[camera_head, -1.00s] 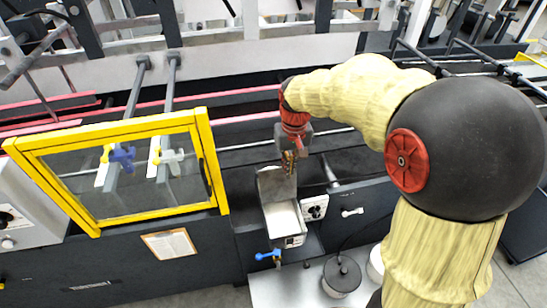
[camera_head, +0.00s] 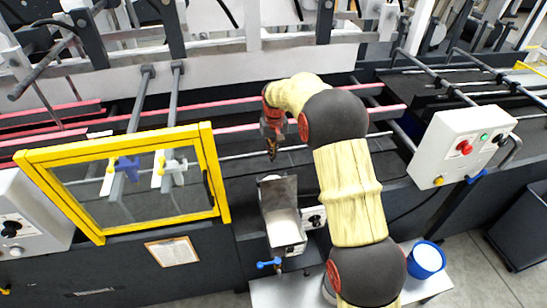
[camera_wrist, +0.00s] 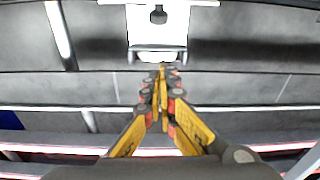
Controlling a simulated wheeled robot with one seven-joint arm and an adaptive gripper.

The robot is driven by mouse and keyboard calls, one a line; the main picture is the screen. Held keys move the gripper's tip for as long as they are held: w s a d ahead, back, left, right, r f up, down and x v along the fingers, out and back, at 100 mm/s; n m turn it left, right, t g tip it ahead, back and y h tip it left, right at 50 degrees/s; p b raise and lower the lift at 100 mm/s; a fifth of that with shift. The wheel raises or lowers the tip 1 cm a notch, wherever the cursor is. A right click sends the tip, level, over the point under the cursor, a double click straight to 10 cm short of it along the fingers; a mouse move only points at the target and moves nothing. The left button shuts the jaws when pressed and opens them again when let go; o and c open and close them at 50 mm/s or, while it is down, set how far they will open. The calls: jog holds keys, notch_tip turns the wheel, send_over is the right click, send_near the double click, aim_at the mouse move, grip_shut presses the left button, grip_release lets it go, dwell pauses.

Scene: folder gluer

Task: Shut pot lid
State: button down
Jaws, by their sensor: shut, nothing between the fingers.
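The glue pot (camera_head: 286,241) is a small metal box with a pale inside, mounted on the front of the machine. Its grey lid (camera_head: 279,190) stands raised at the pot's back edge, so the pot is open. My gripper (camera_head: 273,157) is shut and empty, behind and above the raised lid in the head view. In the wrist view my closed fingers (camera_wrist: 162,72) point towards the lid's edge (camera_wrist: 157,49), with the bright pot (camera_wrist: 174,22) beyond. I cannot tell whether the fingertips touch the lid.
A yellow-framed guard window (camera_head: 218,180) stands left of the pot. A blue-handled valve (camera_head: 268,264) is at the pot's lower front, and a dial (camera_head: 313,217) is at its right. A white button box (camera_head: 461,146) stands farther right. Rods and belts run behind the pot.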

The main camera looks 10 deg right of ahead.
jog(key=s+f+b, duration=0.1)
jog(key=s+f, duration=0.2)
jog(key=f, duration=0.3)
jog(key=shift+s+f, duration=0.2)
jog(key=shift+f, duration=0.15)
jog(key=shift+s, duration=0.1)
dwell(0.4)
